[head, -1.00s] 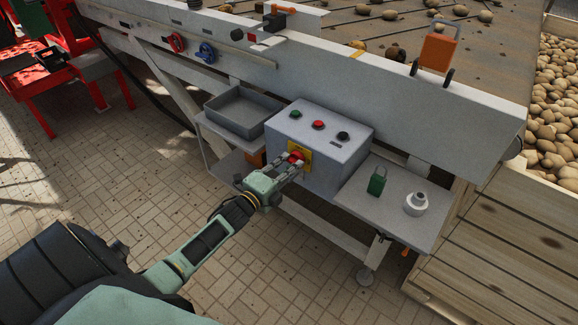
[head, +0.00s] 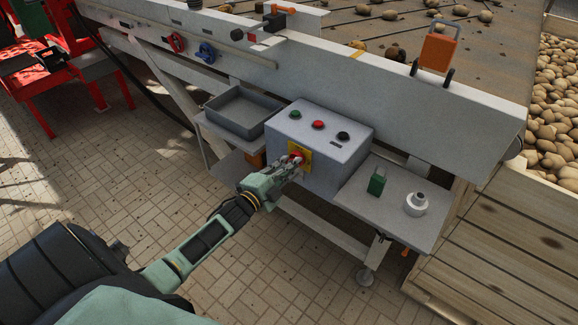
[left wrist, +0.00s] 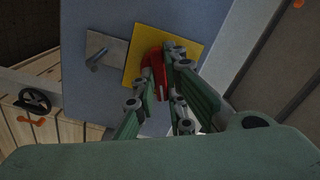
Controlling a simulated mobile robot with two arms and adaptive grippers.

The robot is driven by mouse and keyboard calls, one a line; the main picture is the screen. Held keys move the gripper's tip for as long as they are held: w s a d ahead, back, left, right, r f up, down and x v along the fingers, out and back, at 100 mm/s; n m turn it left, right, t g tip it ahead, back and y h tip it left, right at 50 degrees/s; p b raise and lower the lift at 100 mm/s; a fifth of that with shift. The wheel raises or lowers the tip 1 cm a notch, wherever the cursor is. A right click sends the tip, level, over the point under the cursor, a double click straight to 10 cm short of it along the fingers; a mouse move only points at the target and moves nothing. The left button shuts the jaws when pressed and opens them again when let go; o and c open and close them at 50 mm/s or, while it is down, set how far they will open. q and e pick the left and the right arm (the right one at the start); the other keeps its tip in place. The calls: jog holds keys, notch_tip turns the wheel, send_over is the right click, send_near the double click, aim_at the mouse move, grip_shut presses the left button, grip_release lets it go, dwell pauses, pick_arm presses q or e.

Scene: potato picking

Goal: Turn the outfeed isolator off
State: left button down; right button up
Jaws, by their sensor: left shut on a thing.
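The outfeed isolator is a red rotary handle (left wrist: 156,74) on a yellow plate (head: 306,158), on the front of a grey control box (head: 335,155). My left gripper (head: 293,163) is at the handle, its fingers shut on it. In the left wrist view the fingers (left wrist: 165,88) lie on both sides of the red handle, which covers part of the yellow plate. The exact angle of the handle is hard to tell. My right gripper is not in view.
The box top has green, red and black buttons (head: 318,125). A grey tray (head: 243,112) stands left of it. A green padlock (head: 377,182) and a white fitting (head: 416,203) sit on the shelf at right. Red (head: 174,42) and blue (head: 206,53) knobs are on the conveyor side.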

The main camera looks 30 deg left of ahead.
pick_arm(q)
jog(key=n, duration=0.3)
jog(key=shift+f+n, duration=0.1)
jog(key=shift+n, duration=0.3)
jog(key=n, duration=0.2)
jog(key=shift+n, duration=0.4)
jog(key=n, duration=0.3)
jog(key=shift+n, duration=1.7)
jog(key=c, duration=1.8)
grip_release()
